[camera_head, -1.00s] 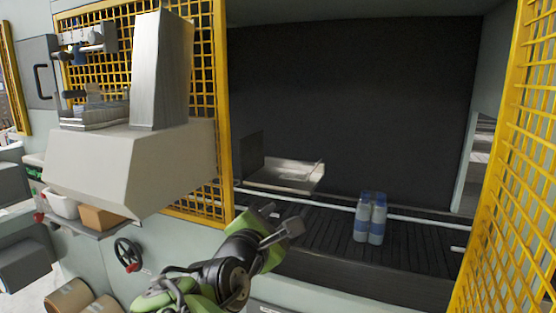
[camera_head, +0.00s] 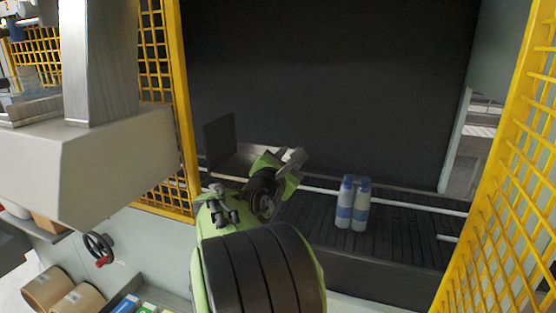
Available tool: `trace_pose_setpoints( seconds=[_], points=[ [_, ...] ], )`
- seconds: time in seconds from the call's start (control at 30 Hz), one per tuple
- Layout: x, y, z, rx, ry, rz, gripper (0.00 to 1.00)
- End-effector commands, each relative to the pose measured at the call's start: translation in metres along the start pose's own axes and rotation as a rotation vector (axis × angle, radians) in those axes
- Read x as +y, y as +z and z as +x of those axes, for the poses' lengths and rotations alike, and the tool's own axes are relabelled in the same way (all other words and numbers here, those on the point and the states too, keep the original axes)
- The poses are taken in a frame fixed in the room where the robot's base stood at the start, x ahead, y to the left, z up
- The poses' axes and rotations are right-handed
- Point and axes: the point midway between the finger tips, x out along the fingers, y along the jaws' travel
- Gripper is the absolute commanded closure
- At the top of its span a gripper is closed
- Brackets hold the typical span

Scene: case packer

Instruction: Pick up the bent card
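My gripper (camera_head: 294,158) is at the end of my green and black arm, inside the guarded opening. It is in front of a pale metal tray-like surface (camera_head: 238,165) beside the conveyor and hides part of it. Its fingers are small and seen at an angle, so I cannot tell whether they are open or shut. I cannot make out a bent card for certain; it may be hidden behind my gripper or arm.
Two clear bottles with blue labels (camera_head: 353,203) stand on the dark conveyor (camera_head: 408,225), right of my gripper. A pale rail (camera_head: 398,203) runs along the conveyor. Yellow mesh guards (camera_head: 505,180) flank the opening. A dark upright plate (camera_head: 220,142) stands at the tray's left.

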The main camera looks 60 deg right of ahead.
Motion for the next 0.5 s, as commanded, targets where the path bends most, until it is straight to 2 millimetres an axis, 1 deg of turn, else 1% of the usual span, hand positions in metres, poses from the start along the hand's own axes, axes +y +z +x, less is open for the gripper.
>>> trace_pose_setpoints(
  seconds=[0.1, 0.23, 0.33, 0.5],
  points=[
    [0.001, 0.004, 0.022, -0.001, -0.006, -0.001, 0.66],
    [0.002, 0.004, 0.044, -0.001, -0.003, 0.0, 0.66],
    [0.002, 0.003, 0.05, 0.0, -0.001, 0.0, 0.66],
    [0.002, 0.001, 0.05, 0.0, 0.0, 0.0, 0.66]
  ],
)
